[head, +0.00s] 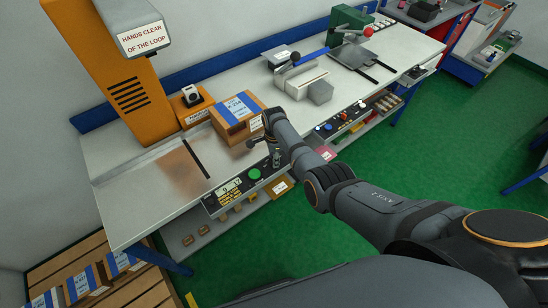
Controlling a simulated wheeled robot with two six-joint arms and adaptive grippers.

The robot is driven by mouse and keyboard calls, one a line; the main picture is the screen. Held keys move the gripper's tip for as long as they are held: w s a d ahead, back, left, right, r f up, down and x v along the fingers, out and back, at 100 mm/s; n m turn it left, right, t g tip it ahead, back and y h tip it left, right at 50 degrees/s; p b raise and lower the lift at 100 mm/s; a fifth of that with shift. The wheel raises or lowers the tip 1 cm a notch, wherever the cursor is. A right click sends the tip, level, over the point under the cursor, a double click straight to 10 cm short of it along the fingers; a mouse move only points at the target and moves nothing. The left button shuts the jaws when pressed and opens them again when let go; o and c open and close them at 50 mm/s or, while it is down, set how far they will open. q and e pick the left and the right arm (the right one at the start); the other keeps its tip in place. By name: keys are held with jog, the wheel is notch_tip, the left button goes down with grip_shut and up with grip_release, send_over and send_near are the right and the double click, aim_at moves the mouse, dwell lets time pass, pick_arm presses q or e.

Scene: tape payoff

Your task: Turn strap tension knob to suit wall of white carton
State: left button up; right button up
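A brown carton (232,125) with blue bands and white labels stands on the strapping bench (135,165); no plainly white carton stands there. The control panel (213,205) on the bench's front edge carries a small display (229,186) and a round green button (255,174). I cannot make out the tension knob for certain; my arm covers the panel's right end. My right gripper (264,146) is at the bench's front edge, just right of the carton and above that end. Its fingers are small and dark, so their opening is unclear. My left gripper is out of view.
An orange strapping tower (115,80) with a hands-clear sign (142,38) rises behind the bench. Right of the carton stand a grey-white device (300,80) and a green press (350,22). Banded cartons (85,281) lie on a wooden pallet at lower left. Green floor is open at right.

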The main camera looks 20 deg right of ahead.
jog(key=o, duration=1.2)
jog(key=shift+c, duration=0.2)
notch_tip(320, 180, up, 12)
